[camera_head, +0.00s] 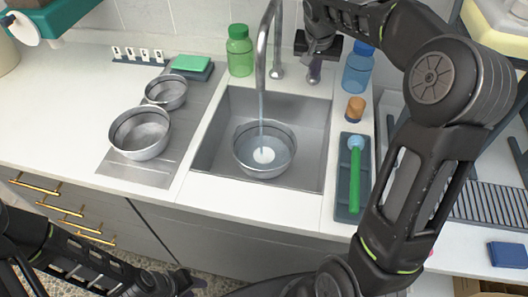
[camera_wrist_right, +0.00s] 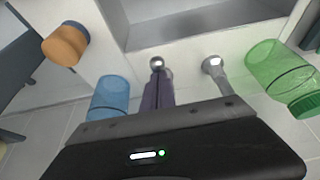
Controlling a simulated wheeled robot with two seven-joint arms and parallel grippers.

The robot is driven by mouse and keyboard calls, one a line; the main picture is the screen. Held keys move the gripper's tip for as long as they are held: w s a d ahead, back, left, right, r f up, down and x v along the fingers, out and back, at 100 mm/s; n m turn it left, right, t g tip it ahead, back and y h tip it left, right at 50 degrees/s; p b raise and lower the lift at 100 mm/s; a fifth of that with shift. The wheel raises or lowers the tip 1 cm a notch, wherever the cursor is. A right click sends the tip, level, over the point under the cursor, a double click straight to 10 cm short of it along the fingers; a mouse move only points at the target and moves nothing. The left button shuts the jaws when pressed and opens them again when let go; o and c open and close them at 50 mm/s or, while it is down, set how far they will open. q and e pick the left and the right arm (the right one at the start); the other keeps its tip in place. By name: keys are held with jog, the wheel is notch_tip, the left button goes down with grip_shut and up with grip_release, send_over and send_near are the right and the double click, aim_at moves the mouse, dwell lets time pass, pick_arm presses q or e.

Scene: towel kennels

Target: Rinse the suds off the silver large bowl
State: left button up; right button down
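A silver bowl (camera_head: 247,163) stands upright in the sink (camera_head: 308,160), with water and a white patch (camera_head: 264,155) in it; I cannot tell if that is suds or splash. A thin stream of water (camera_head: 262,108) falls from the tap spout (camera_head: 262,55) into the bowl. My right gripper (camera_head: 318,48) is at the tap handle (camera_head: 315,70); in the right wrist view its dark fingers (camera_wrist_right: 158,92) are together just over the handle's silver knob (camera_wrist_right: 157,62). I cannot tell if they touch. My left gripper (camera_head: 182,284) is low, in front of the counter, its opening unclear.
A larger bowl (camera_head: 140,132) and a smaller bowl (camera_head: 167,91) stand on the drainboard (camera_head: 145,174) left of the sink. Green (camera_head: 240,51) and blue (camera_head: 357,70) bottles flank the tap. A green-handled brush (camera_head: 354,175) lies in a tray at right.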

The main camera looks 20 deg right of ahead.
dwell(0.3)
notch_tip(320, 180, up, 4)
jog(key=p, duration=0.2)
jog(key=shift+f+p, duration=0.2)
jog(key=shift+p, duration=0.1)
jog(key=p+v, duration=0.2)
jog(key=v, duration=0.4)
jog(key=shift+s+a+r, duration=0.2)
jog(key=shift+s+r, duration=0.05)
jog(key=shift+s, duration=0.05)
dwell(0.3)
jog(key=v, duration=0.7)
jog(key=shift+r, duration=0.3)
